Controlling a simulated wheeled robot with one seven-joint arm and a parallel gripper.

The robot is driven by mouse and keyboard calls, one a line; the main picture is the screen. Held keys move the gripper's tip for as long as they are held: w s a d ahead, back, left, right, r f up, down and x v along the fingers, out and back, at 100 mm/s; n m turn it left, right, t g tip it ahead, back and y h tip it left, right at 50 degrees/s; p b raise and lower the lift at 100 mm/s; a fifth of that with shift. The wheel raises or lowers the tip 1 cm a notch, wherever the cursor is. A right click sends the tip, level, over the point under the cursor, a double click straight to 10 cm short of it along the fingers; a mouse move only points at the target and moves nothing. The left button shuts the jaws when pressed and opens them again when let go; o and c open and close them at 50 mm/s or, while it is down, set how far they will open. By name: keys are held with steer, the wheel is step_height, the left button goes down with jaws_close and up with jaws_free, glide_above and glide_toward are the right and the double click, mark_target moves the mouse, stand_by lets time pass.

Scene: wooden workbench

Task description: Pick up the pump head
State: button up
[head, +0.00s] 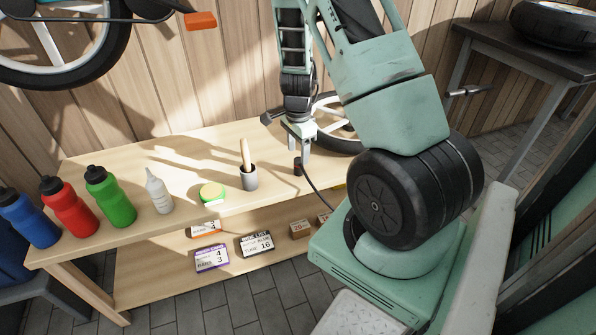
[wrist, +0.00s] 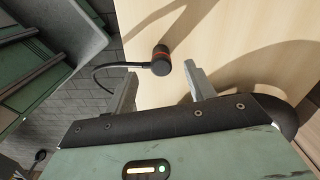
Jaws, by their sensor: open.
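The pump head (head: 297,167) is a small black cylinder with a reddish band, at the front edge of the workbench top, with a black hose hanging from it. In the wrist view the pump head (wrist: 161,60) lies just beyond my fingertips, roughly midway between them, and its hose curves left past the left finger. My gripper (head: 299,140) is open and points down above the pump head. In the wrist view my gripper (wrist: 158,80) has its two grey fingers apart with nothing between them.
On the workbench (head: 130,160) stand a grey cup (head: 249,178) with a wooden handle, a green-yellow tub (head: 212,192), a white bottle (head: 159,192) and several coloured bottles to the left. A wheel (head: 335,125) is behind my gripper. Boxes (head: 257,244) sit on the lower shelf.

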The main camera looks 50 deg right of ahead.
mark_target(299, 159)
step_height(299, 159, down, 7)
steer(key=shift+d+r+b, duration=0.15)
steer(key=shift+r+b, duration=0.05)
steer(key=shift+b, duration=0.95)
steer(key=c, duration=1)
